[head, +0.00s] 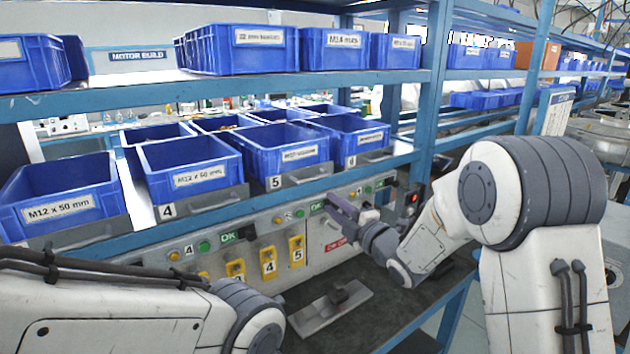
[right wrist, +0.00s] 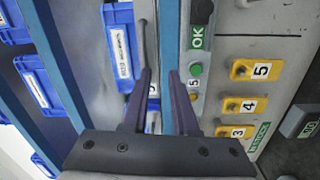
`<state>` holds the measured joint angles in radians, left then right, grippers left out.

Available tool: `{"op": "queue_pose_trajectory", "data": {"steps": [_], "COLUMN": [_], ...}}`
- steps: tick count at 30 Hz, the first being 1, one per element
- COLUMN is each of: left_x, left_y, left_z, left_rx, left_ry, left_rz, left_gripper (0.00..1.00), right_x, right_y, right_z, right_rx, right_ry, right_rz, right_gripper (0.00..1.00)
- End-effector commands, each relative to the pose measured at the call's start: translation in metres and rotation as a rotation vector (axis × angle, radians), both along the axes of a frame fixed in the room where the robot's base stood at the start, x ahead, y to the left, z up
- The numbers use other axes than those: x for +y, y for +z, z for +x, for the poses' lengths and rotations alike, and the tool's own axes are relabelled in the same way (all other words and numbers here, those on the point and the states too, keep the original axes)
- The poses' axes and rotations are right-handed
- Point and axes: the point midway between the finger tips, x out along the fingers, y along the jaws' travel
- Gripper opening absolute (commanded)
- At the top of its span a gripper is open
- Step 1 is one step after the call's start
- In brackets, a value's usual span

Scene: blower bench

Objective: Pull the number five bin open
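The number five bin (head: 262,164) is a blue bin on the middle shelf, with a 5 plate (head: 275,183) on the grey front strip below it. It sits level with its neighbours, between the bins marked 4 and 6. In the right wrist view a 5 plate (right wrist: 153,88) shows partly, between my right gripper's fingers. My right gripper (head: 338,204) has purple fingers, in front of the panel below the shelf, to the right of the 5 plate. In the right wrist view its fingers (right wrist: 160,72) are apart with nothing held. My left arm shows at lower left; its gripper is out of view.
The number four bin (head: 190,170) and number six bin (head: 350,135) stand on either side. Below the shelf, a panel carries green OK buttons (head: 204,246) and yellow numbered tags (head: 297,252). A metal plate with a dark block (head: 330,306) lies on the bench below.

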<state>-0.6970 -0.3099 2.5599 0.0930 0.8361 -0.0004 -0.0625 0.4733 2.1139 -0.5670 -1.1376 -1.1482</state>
Motion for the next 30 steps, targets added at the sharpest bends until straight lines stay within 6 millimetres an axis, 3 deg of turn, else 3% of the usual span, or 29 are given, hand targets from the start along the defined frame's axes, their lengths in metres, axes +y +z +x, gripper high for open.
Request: {"op": "queue_pose_trajectory", "data": {"steps": [3,8,22,30], "left_x": [0.000,0.000,0.000,0.000], "left_y": [-0.001,0.002,0.032,0.037], "left_z": [0.000,0.000,0.000,0.000], "left_rx": [0.000,0.000,0.000,0.000], "left_ry": [0.000,0.000,0.000,0.000], "left_rz": [0.000,0.000,0.000,0.000], "left_gripper": [0.50,0.50,0.50,0.50], "right_x": [-0.012,-0.013,0.034,0.045], "right_y": [0.006,0.013,0.031,0.033], "right_z": [0.004,0.008,0.069,0.086], "right_rx": [-0.133,-0.201,-0.201,-0.201], "right_ry": [0.025,0.040,0.041,0.041], "right_rz": [-0.020,-0.029,-0.026,-0.026], "right_gripper": [0.27,0.27,0.27,0.27]}}
